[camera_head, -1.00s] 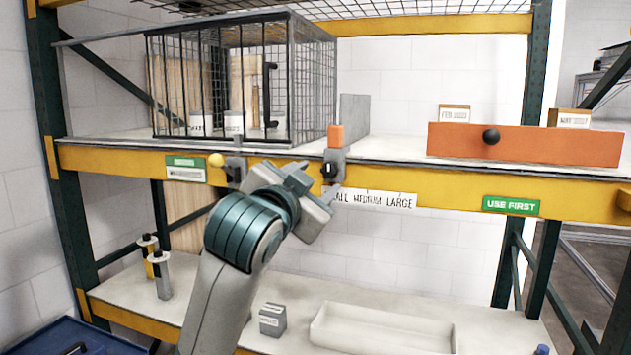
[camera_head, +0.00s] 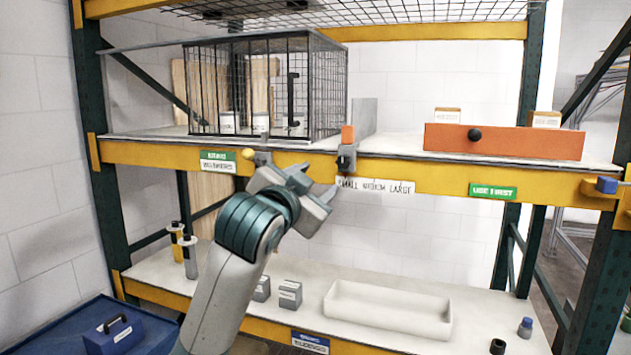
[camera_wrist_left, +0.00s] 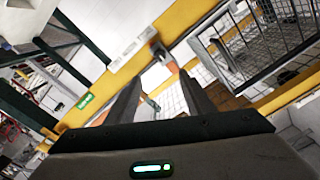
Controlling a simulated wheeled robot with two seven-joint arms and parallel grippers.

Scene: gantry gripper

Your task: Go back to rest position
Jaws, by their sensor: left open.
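My left gripper (camera_head: 316,188) is raised in front of the yellow beam (camera_head: 420,178) of the rack, at the middle of the head view. Its two fingers show apart in the left wrist view (camera_wrist_left: 160,95), with nothing between them. Beyond the fingers are the yellow beam and a grey latch with an orange top (camera_head: 347,150), which stands on the shelf edge. I cannot tell the exact gap between the gripper and the beam. My right gripper is in neither view.
A wire cage (camera_head: 265,90) holding small boxes and an orange-fronted drawer (camera_head: 505,142) stand on the upper shelf. The lower shelf bears a white tray (camera_head: 388,315), grey boxes (camera_head: 290,294) and two upright handled tools (camera_head: 190,257). A blue toolbox (camera_head: 113,335) sits at the lower left.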

